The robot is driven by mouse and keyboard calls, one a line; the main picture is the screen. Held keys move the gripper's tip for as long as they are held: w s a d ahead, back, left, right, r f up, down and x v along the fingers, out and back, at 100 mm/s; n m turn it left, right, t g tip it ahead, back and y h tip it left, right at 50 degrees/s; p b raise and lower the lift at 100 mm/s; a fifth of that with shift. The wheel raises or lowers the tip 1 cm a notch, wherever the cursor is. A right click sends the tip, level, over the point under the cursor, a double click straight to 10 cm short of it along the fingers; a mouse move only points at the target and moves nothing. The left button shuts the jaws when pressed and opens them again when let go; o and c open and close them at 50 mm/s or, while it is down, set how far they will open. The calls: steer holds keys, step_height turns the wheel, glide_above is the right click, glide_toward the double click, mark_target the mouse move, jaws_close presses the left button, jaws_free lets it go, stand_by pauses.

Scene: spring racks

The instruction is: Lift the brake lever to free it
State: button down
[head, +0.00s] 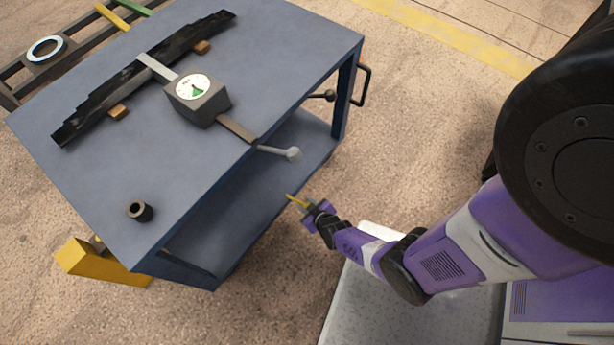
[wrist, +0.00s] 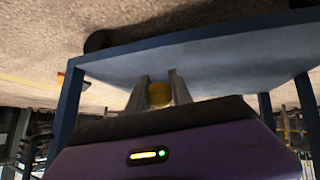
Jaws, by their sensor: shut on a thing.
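The brake lever (head: 292,198) shows in the head view as a short yellow bar at my gripper's tip, beside the trolley's lower shelf. Its round yellow end (wrist: 159,95) sits between my grey fingers in the wrist view. My gripper (head: 300,204) is shut on it, low down at the trolley's near right side; it also shows in the wrist view (wrist: 158,88). The rest of the lever and its pivot are hidden or too small to make out. The blue trolley (head: 290,50) stands upright on the floor.
On the trolley top lie a black leaf spring (head: 130,85), a dial gauge box (head: 197,98) and a small dark ring (head: 140,211). A grey-knobbed bar (head: 280,152) juts from the top's edge above my gripper. A yellow block (head: 85,260) stands at the lower left.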

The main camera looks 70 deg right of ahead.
steer(key=shift+w+d+r, duration=0.1)
steer(key=shift+d+r, duration=0.05)
steer(key=shift+d, duration=0.1)
steer(key=c, duration=1.4)
jaws_free()
steer(key=shift+o, duration=1.3)
steer(key=shift+a, duration=0.1)
steer(key=p+v, duration=0.4)
steer(key=v, duration=0.3)
steer(key=shift+s+a+r, duration=0.15)
steer(key=shift+s+a, duration=0.05)
steer(key=shift+s, duration=0.1)
